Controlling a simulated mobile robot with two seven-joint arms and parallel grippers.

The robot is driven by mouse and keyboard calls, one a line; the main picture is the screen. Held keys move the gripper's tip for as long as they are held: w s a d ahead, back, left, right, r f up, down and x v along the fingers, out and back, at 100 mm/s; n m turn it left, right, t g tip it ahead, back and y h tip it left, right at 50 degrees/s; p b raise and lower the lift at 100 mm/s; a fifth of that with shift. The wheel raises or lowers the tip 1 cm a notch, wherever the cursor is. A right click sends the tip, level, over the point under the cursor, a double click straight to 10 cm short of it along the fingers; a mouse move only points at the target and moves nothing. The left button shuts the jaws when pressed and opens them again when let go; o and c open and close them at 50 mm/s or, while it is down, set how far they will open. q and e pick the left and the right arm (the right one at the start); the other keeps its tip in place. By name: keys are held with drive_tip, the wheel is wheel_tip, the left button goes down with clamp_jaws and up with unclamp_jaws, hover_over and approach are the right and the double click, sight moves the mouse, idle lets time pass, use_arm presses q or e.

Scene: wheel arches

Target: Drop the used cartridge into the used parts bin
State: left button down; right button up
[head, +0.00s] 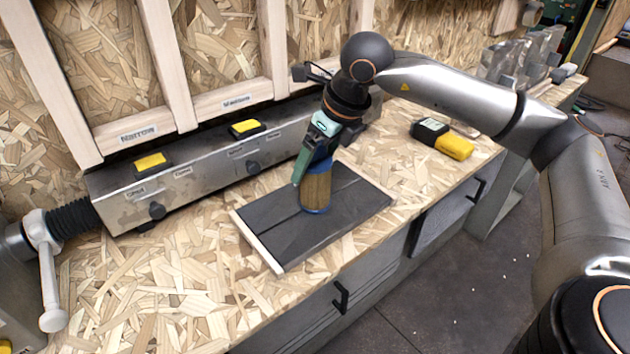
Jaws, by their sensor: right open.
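The cartridge (316,189), a tan ribbed cylinder with blue ends, stands upright on a dark panel (270,228) with a pale wooden edge on the bench. My right gripper (313,163) points down at its top end from above. The gripper is open, with one finger at the cartridge's left side; the other finger is partly hidden, and I cannot tell whether either touches it. I cannot make out a used parts bin in the head view. My left gripper is out of view.
A long metal housing (215,165) with yellow-topped parts runs behind the panel. A black ribbed hose (72,217) and a silver lever (48,285) are at left. A yellow and black block (453,146) lies on the bench at right. Bare bench (150,290) shows front left.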

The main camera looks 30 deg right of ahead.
drive_tip(key=x, duration=0.4)
drive_tip(key=shift+d+f, duration=0.1)
drive_tip(key=shift+f, duration=0.15)
drive_tip(key=shift+c, duration=0.2)
clamp_jaws()
idle(0.3)
drive_tip(key=shift+r, duration=0.1)
